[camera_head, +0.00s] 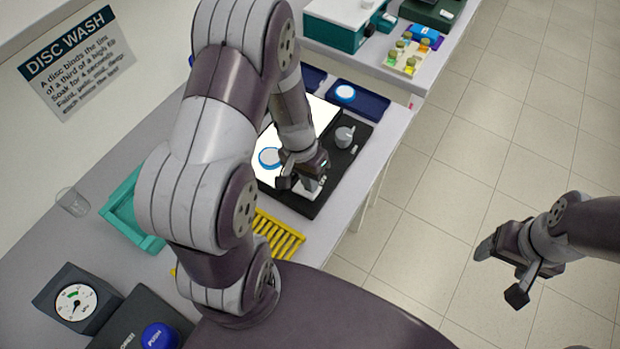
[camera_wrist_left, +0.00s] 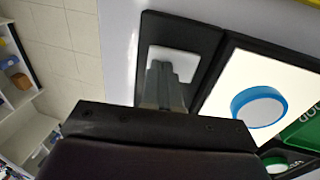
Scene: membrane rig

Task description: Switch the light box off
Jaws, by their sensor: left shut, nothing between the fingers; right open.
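The light box (camera_head: 330,195) is a black slab on the bench with a bright white panel (camera_head: 265,182); the panel looks lit, and my left arm covers part of it. The panel also shows in the left wrist view (camera_wrist_left: 228,80). A white switch plate (camera_wrist_left: 182,60) sits on the black border beside the panel. My left gripper (camera_head: 309,181) is shut and empty, its fingertips (camera_wrist_left: 165,72) over the switch plate. Whether they touch it I cannot tell. A blue-rimmed white disc (camera_head: 270,158) lies on the panel. My right gripper (camera_head: 500,274) is open and empty above the floor.
A grey knobbed piece (camera_head: 344,137) stands on the black border. A yellow rack (camera_head: 275,236), a teal tray (camera_head: 125,215), a glass (camera_head: 72,202), a dial gauge (camera_head: 75,303) and a blue push button (camera_head: 160,336) are nearby. The floor at right is clear.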

